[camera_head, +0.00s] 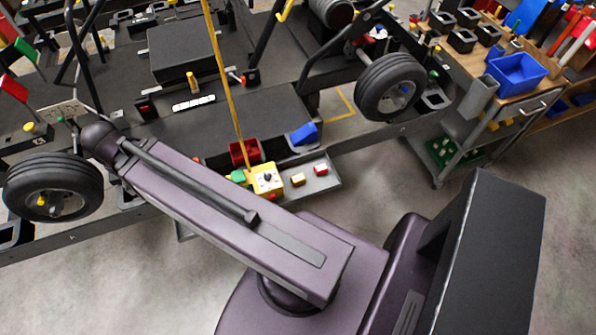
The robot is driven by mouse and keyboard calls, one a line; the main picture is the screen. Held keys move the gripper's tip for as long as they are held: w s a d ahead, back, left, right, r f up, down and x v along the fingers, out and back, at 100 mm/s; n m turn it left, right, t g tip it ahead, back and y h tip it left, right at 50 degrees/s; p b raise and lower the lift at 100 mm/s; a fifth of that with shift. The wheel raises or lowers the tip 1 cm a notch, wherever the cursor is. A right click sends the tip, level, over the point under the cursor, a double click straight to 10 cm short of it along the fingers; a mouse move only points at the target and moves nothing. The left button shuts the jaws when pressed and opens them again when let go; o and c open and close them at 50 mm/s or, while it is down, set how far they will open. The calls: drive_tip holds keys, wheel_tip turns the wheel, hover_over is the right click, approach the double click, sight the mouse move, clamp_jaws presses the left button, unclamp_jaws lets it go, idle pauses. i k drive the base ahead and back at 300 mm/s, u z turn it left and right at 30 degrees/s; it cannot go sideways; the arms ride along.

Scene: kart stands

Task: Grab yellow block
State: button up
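A small yellow block (298,180) lies on a grey tray or ledge (322,186) at the edge of the kart stand, near the middle of the picture. To its left is a larger yellow box-like block (266,179) with a pale top and dark marks. I cannot tell which of the two the task names. My purple arm crosses the picture from lower right to upper left, and its upper link passes just in front of the larger block. My gripper cannot be made out in this view.
A small red block (320,169), a red bin (243,153) and a blue bin (304,134) sit close by. A thin yellow pole (225,85) rises beside the red bin. Kart wheels (390,86) flank the stand. A tool cart with a blue bin (516,71) stands right.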

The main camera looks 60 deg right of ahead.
sight(299, 180)
drive_tip(key=u, duration=0.25)
drive_tip(key=k, duration=1.4)
drive_tip(key=z, duration=0.95)
drive_tip(key=i, duration=0.7)
drive_tip(key=z, duration=0.05)
